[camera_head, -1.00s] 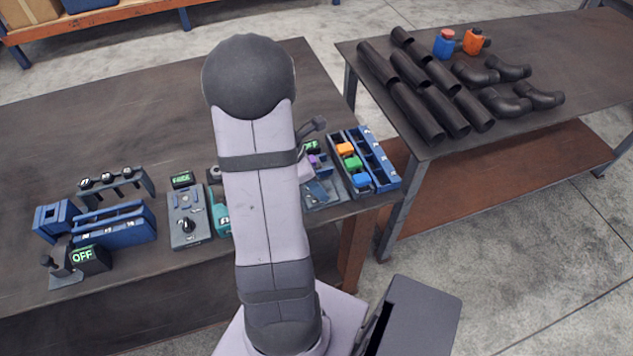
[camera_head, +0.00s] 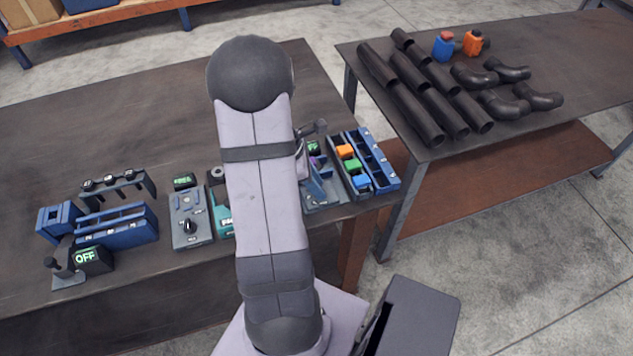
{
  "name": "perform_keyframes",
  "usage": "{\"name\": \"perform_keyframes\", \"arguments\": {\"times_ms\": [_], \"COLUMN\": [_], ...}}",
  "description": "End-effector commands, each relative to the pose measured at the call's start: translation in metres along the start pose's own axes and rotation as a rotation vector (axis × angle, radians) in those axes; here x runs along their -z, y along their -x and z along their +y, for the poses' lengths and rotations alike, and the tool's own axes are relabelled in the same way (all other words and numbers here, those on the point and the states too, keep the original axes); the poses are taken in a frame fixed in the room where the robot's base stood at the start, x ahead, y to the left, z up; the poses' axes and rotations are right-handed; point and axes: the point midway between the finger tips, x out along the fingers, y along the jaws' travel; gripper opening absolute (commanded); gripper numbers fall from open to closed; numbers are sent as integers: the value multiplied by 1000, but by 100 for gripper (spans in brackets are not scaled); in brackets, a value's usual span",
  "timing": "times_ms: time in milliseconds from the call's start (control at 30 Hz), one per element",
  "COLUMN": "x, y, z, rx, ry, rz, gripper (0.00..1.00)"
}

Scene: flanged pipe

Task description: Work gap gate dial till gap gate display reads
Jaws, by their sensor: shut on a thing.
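Another small green-lit display (camera_head: 313,147) shows beside the arm on the right, partly covered, above a blue-grey device (camera_head: 320,192). I cannot tell which of these is the gap gate. A third display (camera_head: 88,257) at the front left reads OFF, next to a black lever (camera_head: 53,264).
A blue slotted fixture (camera_head: 117,226) and a dark rack (camera_head: 118,187) stand on the left. Dark pipes and elbows lie on the right table (camera_head: 590,60). The back of the left table (camera_head: 120,110) is clear.

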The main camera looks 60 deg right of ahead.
Motion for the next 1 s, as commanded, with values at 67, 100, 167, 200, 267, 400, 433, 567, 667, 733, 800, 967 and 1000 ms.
{"name": "perform_keyframes", "arguments": {"times_ms": [67, 100, 167, 200, 267, 400, 433, 567, 667, 733, 800, 967, 1000], "x": [-1, -1, -2, -2, -2, -2, -2, -2, -2, -2, -2, -2, -2], "y": [2, 2, 2, 2, 2, 2, 1, 1, 1, 1, 1, 0, 0], "z": [1, 1, 2, 2, 2, 3, 3, 4, 4, 4, 4, 4, 4], "rx": [26, 40, 59, 73, 92, 134, 143, 174, 192, 201, 209, 218, 219], "ry": [-59, -91, -139, -172, -219, -323, -341, -419, -464, -488, -506, -528, -531], "rz": [-2, -1, -2, -1, -2, -1, -2, -2, -1, -1, -2, -2, -1], "gripper": [3, 3, 3, 3, 3, 3, 3, 3, 3, 3, 3, 3, 3]}}
